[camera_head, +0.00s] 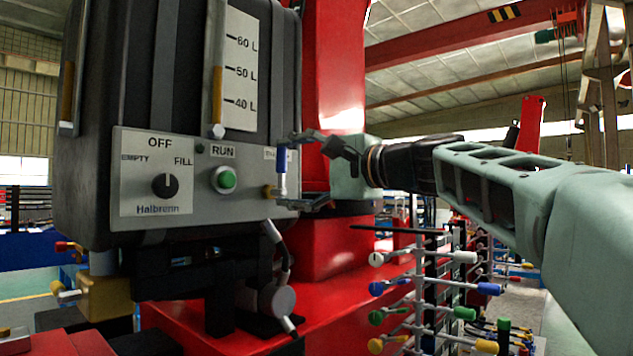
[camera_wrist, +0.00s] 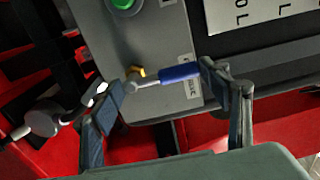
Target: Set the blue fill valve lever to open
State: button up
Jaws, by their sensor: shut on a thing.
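The blue fill valve lever (camera_head: 282,160) stands upright at the right edge of the grey control panel (camera_head: 130,195), with its blue grip at the top and a pale metal shank below. Its brass valve body (camera_head: 268,191) is at the lower end. In the wrist view the blue lever (camera_wrist: 180,73) runs from the brass fitting (camera_wrist: 135,74) to the right finger. My gripper (camera_head: 285,172) is shut lengthwise on the lever, one finger at its top end and one near its pivot. The wrist view also shows my gripper (camera_wrist: 160,83). A label behind the lever is partly hidden.
A sight gauge (camera_head: 217,95) stands above. A jointed metal fitting (camera_head: 283,299) hangs below. A rack with coloured knobs (camera_head: 465,257) stands under my arm.

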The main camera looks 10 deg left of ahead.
dwell(0.6)
jog(key=o, duration=1.7)
jog(key=v, duration=0.7)
jog(key=shift+s+d, duration=0.2)
